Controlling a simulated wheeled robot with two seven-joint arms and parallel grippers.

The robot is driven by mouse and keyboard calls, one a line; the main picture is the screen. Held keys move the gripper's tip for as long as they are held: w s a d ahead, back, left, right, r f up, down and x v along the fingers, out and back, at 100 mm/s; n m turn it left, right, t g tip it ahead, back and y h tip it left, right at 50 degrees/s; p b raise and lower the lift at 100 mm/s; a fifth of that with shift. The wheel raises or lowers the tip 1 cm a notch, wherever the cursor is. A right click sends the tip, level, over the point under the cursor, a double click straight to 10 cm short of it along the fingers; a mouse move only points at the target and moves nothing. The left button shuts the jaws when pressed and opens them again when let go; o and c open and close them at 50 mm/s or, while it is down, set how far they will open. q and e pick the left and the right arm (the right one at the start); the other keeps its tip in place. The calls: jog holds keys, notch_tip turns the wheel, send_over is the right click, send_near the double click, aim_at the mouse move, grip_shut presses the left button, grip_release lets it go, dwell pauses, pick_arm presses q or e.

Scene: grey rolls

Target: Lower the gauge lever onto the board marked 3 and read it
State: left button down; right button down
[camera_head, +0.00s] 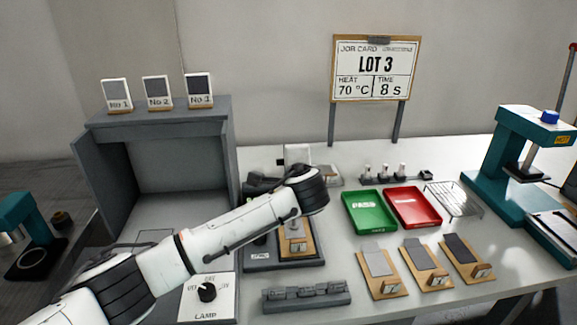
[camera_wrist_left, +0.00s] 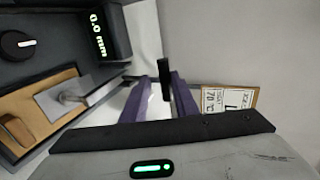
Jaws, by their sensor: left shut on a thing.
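In the left wrist view my left gripper (camera_wrist_left: 161,84) has its two purple fingers on either side of a dark upright bar, the gauge lever's handle (camera_wrist_left: 165,72), and is shut on it. The gauge's display (camera_wrist_left: 97,36) reads 0.0 mm, turned sideways. A wooden board (camera_wrist_left: 22,103) with a metal piece on it lies in the gauge beside the fingers. It also shows in the head view (camera_head: 297,243) below my wrist; its number is not readable. In the head view my left arm hides most of the gauge and the fingers. My right gripper is not in view.
Several sample boards (camera_head: 425,262) lie right of the gauge, behind them a green tray (camera_head: 369,210) and a red tray (camera_head: 412,207). A teal press (camera_head: 520,150) stands far right. A job card (camera_head: 374,68) reads LOT 3. A grey booth (camera_head: 165,160) stands left.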

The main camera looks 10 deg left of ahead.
pick_arm(q)
jog(key=shift+s+a+f, duration=0.15)
jog(key=shift+f, duration=0.6)
jog(key=c, duration=1.8)
grip_release()
jog(key=o, duration=0.6)
jog(key=shift+f, duration=0.1)
jog(key=shift+o, duration=0.2)
jog(key=shift+w, duration=0.2)
jog(key=shift+r, duration=0.25)
jog(key=shift+s+d+r, duration=0.2)
jog(key=shift+s+r, duration=0.05)
jog(key=shift+s, duration=0.15)
jog(key=v, duration=0.9)
jog(key=shift+s, duration=0.15)
